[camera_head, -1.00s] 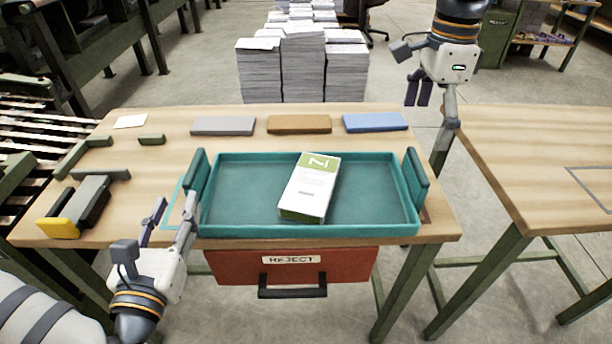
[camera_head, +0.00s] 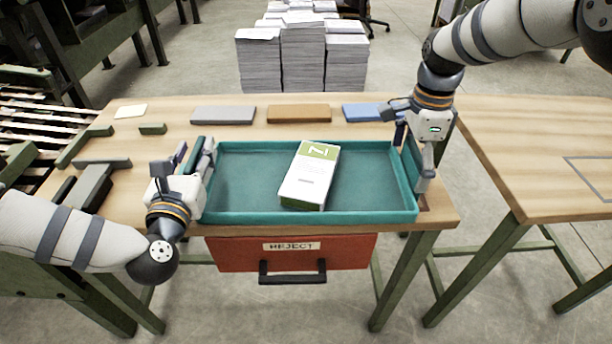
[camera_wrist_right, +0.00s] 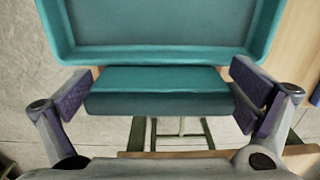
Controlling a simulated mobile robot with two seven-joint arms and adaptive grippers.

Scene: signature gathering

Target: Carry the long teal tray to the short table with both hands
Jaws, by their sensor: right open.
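The long teal tray (camera_head: 240,180) sits on the wooden table, with a white and green box (camera_head: 310,178) lying in it. My left gripper (camera_head: 202,152) is at the tray's left handle; its fingers overlap the handle and I cannot tell whether they are closed. My right gripper (camera_head: 412,152) is at the right handle. In the right wrist view it is open, with the teal handle (camera_wrist_right: 160,92) between its fingers and gaps on both sides. The tray's wall (camera_wrist_right: 158,55) shows beyond the handle.
Another wooden table (camera_head: 530,150) with a marked rectangle stands at the right, its top mostly clear. A red REJECT drawer (camera_head: 340,252) hangs under the tray's table. Grey (camera_head: 224,115), brown (camera_head: 299,114) and blue (camera_head: 365,112) blocks lie behind the tray. Paper stacks (camera_head: 302,60) stand beyond.

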